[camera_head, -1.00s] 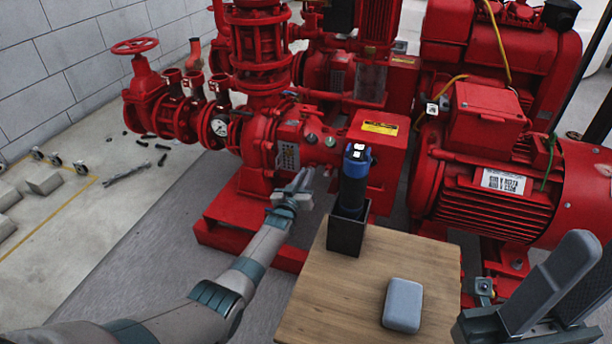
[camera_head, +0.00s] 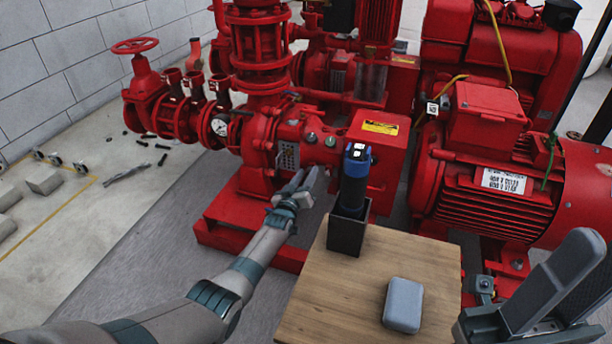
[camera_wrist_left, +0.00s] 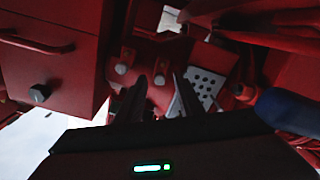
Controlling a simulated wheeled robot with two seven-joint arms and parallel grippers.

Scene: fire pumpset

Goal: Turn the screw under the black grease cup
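I cannot make out the black grease cup or its screw for certain. In the left wrist view, two round caps (camera_wrist_left: 120,69) and (camera_wrist_left: 159,80) show beside a perforated plate (camera_wrist_left: 208,83), and a black knob (camera_wrist_left: 39,93) is at the left. My left gripper (camera_head: 312,184) is just in front of the housing, below the caps. Its dark fingers (camera_wrist_left: 163,96) stand apart with nothing between them. My right gripper (camera_head: 570,290) is open and empty at the lower right.
A wooden table (camera_head: 345,292) holds a black holder (camera_head: 346,236) with a blue and black torch (camera_head: 354,185), close right of my left gripper. A grey case (camera_head: 403,305) lies on it. A red motor (camera_head: 490,195) stands behind.

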